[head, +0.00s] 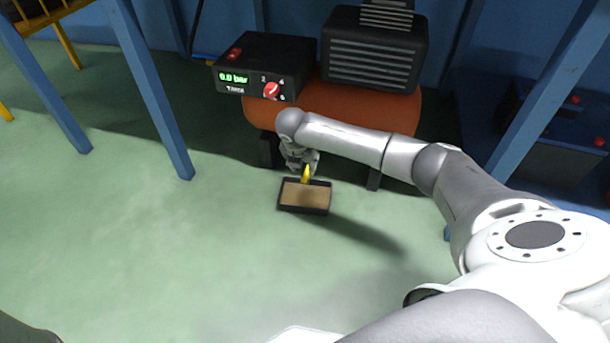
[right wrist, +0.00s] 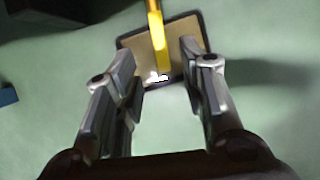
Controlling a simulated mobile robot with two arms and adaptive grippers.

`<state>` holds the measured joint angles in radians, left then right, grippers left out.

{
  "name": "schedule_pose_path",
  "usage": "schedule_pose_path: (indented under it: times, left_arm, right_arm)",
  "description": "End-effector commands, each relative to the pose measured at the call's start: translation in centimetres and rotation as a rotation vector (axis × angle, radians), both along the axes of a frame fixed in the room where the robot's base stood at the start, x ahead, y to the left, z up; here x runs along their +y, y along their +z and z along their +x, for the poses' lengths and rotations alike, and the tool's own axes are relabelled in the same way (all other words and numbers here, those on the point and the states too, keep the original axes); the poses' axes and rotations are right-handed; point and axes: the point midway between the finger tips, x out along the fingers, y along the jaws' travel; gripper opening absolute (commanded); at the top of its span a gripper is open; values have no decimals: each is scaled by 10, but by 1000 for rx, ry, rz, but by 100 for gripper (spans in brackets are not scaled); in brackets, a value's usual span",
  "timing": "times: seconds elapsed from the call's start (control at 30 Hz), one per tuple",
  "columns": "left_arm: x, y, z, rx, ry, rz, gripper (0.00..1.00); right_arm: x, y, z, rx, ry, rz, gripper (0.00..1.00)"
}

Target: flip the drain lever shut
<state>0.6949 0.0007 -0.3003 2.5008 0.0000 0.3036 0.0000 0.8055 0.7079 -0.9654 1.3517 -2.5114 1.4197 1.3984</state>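The yellow drain lever (head: 307,173) hangs below the orange tank, just above a shallow tray. In the right wrist view the lever (right wrist: 158,38) comes down from the top edge and ends between and beyond my fingers. My right gripper (head: 302,160) is at the lever, under the front of the tank. Its fingers (right wrist: 165,75) stand apart, one on each side of the lever, with clear space on both sides. The valve body above the lever is hidden by my right arm. My left gripper is not in either view.
The dark-rimmed tray (head: 304,210) with a brown bottom lies on the green floor under the lever. The orange tank (head: 345,105) carries a black motor housing (head: 375,50) and a control box (head: 262,65) reading 0.0 bar. Blue posts (head: 150,90) stand left and right. The floor in front is clear.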

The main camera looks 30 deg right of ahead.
Motion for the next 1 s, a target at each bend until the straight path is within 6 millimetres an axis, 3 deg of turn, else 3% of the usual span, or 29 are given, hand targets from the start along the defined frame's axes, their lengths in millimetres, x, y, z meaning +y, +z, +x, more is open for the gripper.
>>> schedule_pose_path:
  times: [0.03,0.1,0.33,0.87,1.0]
  left_arm:
    - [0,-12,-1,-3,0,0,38]
    - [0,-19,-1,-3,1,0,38]
    - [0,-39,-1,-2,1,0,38]
    - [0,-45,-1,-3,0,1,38]
    - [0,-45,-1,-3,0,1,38]
  right_arm:
    - [-2,-15,2,0,-1,1,38]
    - [-6,-26,5,0,-1,1,38]
    - [-14,-50,13,0,-1,2,38]
    - [-18,-60,16,-1,1,2,38]
    - [-18,-60,16,-1,1,2,20]
